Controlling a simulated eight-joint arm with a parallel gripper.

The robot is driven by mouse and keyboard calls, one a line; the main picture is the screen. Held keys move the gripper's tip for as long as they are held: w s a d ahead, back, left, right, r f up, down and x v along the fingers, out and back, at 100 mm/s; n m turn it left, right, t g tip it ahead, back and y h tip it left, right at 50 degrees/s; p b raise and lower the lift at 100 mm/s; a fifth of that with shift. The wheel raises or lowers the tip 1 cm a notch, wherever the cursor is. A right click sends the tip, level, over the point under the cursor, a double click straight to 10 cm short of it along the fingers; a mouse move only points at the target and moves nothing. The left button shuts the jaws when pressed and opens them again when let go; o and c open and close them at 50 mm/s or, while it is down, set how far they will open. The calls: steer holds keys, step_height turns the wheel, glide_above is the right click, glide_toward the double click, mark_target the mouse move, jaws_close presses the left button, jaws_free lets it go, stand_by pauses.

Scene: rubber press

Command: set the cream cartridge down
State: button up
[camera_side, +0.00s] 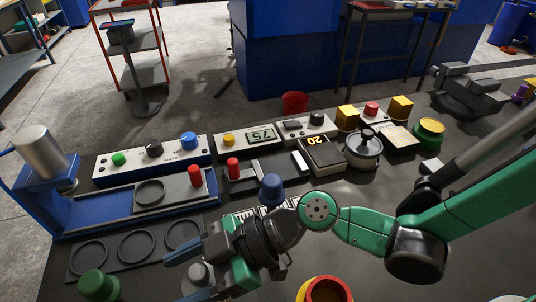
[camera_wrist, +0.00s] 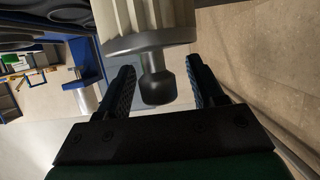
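The cream cartridge (camera_wrist: 146,22) is at the top of the wrist view, ribbed and cream with a grey collar and a grey knob that points toward my gripper. My gripper (camera_wrist: 160,85) has one finger on each side of the knob, with a visible gap on both sides, so it is open. In the side view my gripper (camera_side: 187,272) is low at the front, its fingers pointing left. A pale grey round top (camera_side: 198,274) shows between the fingers and appears to be the cartridge. Its lower part is hidden, so I cannot tell what it rests on.
A dark plate with several ring recesses (camera_side: 136,246) lies just behind my gripper. A blue press (camera_side: 60,205) stands at the left. A green knobbed piece (camera_side: 98,285) is at the front left, a blue one (camera_side: 271,187) behind my wrist, and a red-and-yellow container (camera_side: 325,290) at the front.

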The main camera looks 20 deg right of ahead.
steer(key=shift+r, duration=0.15)
steer(key=w+d+r+m+t+h, duration=0.1)
steer(key=d+m+h, duration=0.3)
steer(key=d, duration=0.8)
steer(key=w+d+r+m+t+h, duration=0.2)
steer(key=d+m+h, duration=0.3)
steer(key=d+m, duration=0.3)
steer(key=w+d+r+m+t+h, duration=0.1)
steer(key=d+m+t+h, duration=0.3)
steer(key=d, duration=1.3)
steer(key=shift+w+r+m+h, duration=0.3)
steer(key=shift+w+r+m, duration=0.05)
steer(key=shift+r+m, duration=0.6)
